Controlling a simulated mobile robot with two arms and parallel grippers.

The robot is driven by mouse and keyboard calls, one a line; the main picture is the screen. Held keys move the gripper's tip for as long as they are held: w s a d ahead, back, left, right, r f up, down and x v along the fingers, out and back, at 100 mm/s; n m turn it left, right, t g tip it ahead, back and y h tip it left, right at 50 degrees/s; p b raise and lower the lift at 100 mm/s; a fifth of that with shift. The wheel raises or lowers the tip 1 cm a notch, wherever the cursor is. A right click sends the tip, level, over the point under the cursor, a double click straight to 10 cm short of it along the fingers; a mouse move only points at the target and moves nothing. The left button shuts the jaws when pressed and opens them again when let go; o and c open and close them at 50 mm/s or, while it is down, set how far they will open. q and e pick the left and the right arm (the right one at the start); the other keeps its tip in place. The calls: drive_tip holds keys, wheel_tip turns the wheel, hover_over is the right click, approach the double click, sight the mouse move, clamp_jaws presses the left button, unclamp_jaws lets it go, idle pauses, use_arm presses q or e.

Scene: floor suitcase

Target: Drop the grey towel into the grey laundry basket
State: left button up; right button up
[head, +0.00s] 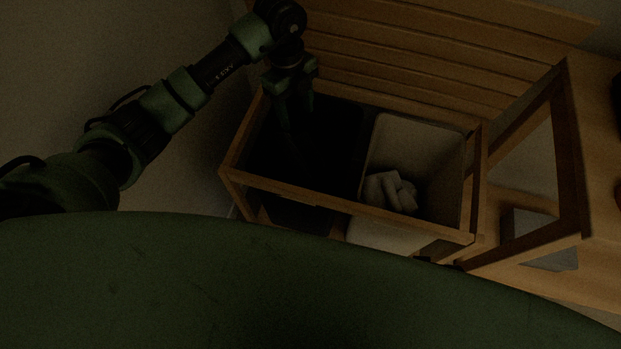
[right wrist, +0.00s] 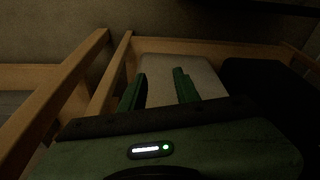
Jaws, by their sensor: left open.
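A pale grey crumpled cloth, seemingly the towel (head: 389,191), lies inside the light compartment (head: 440,150) of a wooden-framed laundry basket (head: 300,194) in the head view. Beside it on the left is a black compartment (head: 345,125), whose inside is too dark to make out. My left gripper (head: 296,112) is open and points down over the black compartment, with nothing visible between its fingers. My right gripper (right wrist: 160,88) shows only in the right wrist view. Its fingers are apart and empty, with a light compartment (right wrist: 205,70) behind them.
A slatted wooden bench or rack (head: 420,50) stands behind the basket. A wooden frame with open sides (head: 575,150) stands close on the right. In the right wrist view, wooden bars (right wrist: 75,85) run along the left. The scene is dim.

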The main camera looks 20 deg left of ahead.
use_arm(q)
wheel_tip(320, 180, up, 8)
drive_tip(key=p, duration=0.1)
drive_tip(key=shift+w+a+f, duration=0.15)
drive_tip(key=shift+w+a, duration=0.1)
drive_tip(key=shift+a, duration=0.15)
use_arm(e)
drive_tip(key=f, duration=0.2)
drive_tip(key=s+f, duration=0.1)
drive_tip(key=f, duration=0.1)
drive_tip(key=shift+s+d, duration=0.1)
drive_tip(key=shift+s, duration=0.1)
